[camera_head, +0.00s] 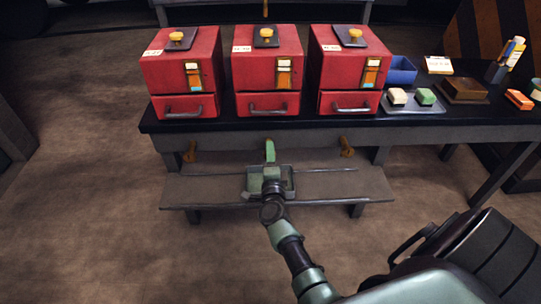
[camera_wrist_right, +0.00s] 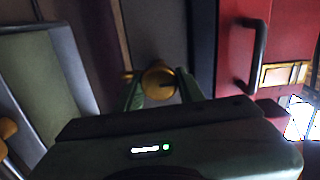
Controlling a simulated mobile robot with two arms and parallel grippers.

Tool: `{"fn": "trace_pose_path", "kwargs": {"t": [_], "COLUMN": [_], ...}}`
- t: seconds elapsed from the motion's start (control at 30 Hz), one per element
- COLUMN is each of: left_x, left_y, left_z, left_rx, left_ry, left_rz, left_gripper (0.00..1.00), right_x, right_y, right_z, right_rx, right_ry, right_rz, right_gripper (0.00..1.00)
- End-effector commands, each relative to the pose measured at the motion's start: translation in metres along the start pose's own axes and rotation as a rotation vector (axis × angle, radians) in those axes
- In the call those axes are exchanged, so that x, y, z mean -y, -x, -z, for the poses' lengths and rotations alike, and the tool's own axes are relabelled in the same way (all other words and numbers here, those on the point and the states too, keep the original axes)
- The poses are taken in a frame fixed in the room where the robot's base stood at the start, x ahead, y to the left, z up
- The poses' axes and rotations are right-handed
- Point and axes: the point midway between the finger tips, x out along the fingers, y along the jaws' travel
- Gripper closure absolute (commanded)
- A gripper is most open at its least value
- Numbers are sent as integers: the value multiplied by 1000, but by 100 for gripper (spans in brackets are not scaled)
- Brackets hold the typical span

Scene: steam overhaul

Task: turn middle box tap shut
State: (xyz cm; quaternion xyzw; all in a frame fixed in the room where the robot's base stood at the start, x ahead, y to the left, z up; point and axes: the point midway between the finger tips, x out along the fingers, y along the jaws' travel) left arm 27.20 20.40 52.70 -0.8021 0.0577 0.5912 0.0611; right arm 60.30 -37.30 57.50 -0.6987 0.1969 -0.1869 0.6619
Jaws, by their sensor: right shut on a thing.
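Three red boxes stand in a row on the dark table; the middle box (camera_head: 255,68) is directly beyond my right gripper. The middle brass tap (camera_wrist_right: 158,80) shows in the right wrist view as a round gold knob between the two green fingers of my right gripper (camera_wrist_right: 160,90). The gripper is shut on it. In the head view this gripper (camera_head: 270,152) is under the table's front edge and hides the middle tap. The left tap (camera_head: 190,152) and the right tap (camera_head: 346,147) show on either side of it, apart from it. My left gripper is not in view.
A blue bin (camera_head: 401,74) and several small things stand at the table's right. The floor at left is clear.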

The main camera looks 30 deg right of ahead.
Motion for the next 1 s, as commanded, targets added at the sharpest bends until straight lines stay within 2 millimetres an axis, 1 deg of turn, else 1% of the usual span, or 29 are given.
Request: {"fn": "trace_pose_path", "kwargs": {"t": [0.27, 0.7, 0.73, 0.77, 0.8, 1.0], "left_x": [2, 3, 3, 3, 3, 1], "left_y": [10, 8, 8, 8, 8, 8], "left_z": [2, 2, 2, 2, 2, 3], "left_rx": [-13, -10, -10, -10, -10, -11], "left_ry": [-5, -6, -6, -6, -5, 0], "left_rz": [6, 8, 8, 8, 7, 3], "left_gripper": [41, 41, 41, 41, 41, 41], "right_x": [-2, -2, -2, -2, -2, -1], "right_y": [1, 1, 1, 1, 1, 0], "right_z": [0, 0, 0, 0, 0, 0], "right_rx": [0, 0, 0, 0, 0, 0], "right_ry": [-63, -71, -71, -71, -71, -70], "right_rz": [-4, -4, -4, -4, -4, -2], "right_gripper": [100, 100, 54, 45, 42, 42]}}
